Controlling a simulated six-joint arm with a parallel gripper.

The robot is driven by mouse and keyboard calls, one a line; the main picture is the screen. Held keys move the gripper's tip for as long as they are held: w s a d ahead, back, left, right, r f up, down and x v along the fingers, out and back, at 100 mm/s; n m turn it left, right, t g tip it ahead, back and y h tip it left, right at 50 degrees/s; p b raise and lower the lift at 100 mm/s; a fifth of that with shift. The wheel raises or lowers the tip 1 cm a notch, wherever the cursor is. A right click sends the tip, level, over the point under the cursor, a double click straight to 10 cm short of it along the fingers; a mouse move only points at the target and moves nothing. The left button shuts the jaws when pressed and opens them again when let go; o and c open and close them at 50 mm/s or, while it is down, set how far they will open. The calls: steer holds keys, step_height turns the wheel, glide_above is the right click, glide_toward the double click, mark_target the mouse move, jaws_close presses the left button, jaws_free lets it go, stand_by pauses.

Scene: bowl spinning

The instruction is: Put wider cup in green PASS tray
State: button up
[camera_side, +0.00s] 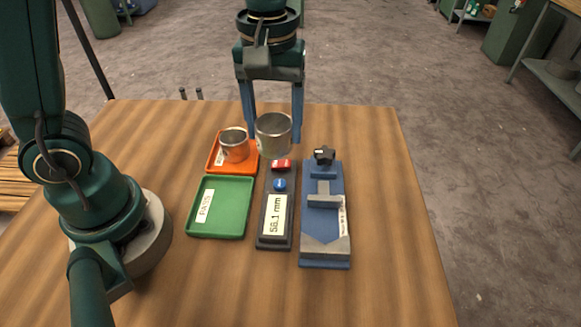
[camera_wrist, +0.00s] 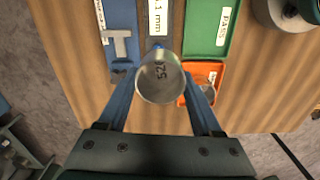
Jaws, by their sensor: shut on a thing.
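My gripper (camera_side: 273,130) is shut on a metal cup (camera_side: 274,138), holding it upright above the far end of the gauge. In the wrist view the held cup (camera_wrist: 160,80) sits between the two fingers, with dark digits on it that are hard to read. A second metal cup (camera_side: 235,147) stands in the orange tray (camera_side: 218,164), left of the held cup; part of it shows in the wrist view (camera_wrist: 207,90). The green PASS tray (camera_side: 230,222) is empty, nearer the camera than the orange tray and left of the gauge.
The dark gauge (camera_side: 264,228) has a display reading 56.1 mm, with a blue button (camera_side: 280,185) and a red button (camera_side: 281,165). A blue fixture with a grey V-block (camera_side: 325,247) stands to its right. The wooden table (camera_side: 385,215) is clear on the right.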

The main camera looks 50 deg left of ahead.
steer(key=s+a+f+m, duration=0.3)
steer(key=s+m, duration=0.1)
steer(key=s, duration=0.6)
steer(key=shift+w+a+f, duration=0.1)
steer(key=shift+w+f, duration=0.05)
steer(key=shift+f, duration=1.45)
steer(key=shift+w+a+f, duration=0.1)
steer(key=shift+w+f, duration=0.05)
steer(key=shift+f, duration=1.45)
steer(key=o, duration=1.5)
steer(key=shift+o, duration=0.2)
steer(key=shift+r, duration=0.1)
step_height(320, 180, up, 8)
